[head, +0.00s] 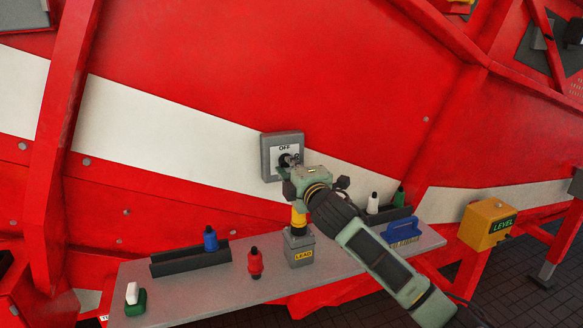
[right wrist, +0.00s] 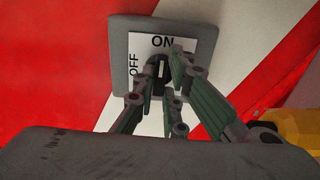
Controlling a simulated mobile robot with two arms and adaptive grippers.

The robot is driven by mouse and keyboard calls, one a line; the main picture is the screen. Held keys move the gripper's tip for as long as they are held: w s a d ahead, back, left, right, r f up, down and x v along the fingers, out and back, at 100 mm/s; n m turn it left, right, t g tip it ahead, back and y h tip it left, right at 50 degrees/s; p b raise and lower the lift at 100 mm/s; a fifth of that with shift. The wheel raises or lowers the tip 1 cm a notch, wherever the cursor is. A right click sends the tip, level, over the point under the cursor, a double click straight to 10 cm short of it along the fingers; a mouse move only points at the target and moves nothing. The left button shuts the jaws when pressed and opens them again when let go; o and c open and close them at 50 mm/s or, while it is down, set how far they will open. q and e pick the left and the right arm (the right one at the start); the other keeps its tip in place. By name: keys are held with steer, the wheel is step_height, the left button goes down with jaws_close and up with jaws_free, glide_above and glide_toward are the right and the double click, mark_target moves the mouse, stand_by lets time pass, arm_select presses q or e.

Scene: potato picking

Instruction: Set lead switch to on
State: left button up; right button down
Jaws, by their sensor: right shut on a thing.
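A grey switch box (head: 266,160) with a white plate marked OFF is fixed to the red and white machine panel. In the right wrist view the same box (right wrist: 119,45) shows ON at the top and OFF turned sideways at the left. Its dark knob (right wrist: 158,72) has a pale mark that runs up and down, in line with ON. My right gripper (head: 290,161) is shut on the knob; its fingers (right wrist: 158,80) stand on both sides and partly hide it. A grey box labelled LEAD (head: 301,243) stands below on the shelf. My left gripper is not in view.
The grey shelf (head: 200,296) holds a red bottle (head: 255,263), a blue bottle (head: 210,239), a green and white object (head: 134,300) and a blue brush-like object (head: 403,231). A yellow LEVEL box (head: 487,224) is at the right. The panel left of the switch is clear.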

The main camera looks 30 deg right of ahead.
steer(key=shift+f, duration=0.1)
steer(key=c, duration=1.8)
jaws_free()
steer(key=v, duration=1.2)
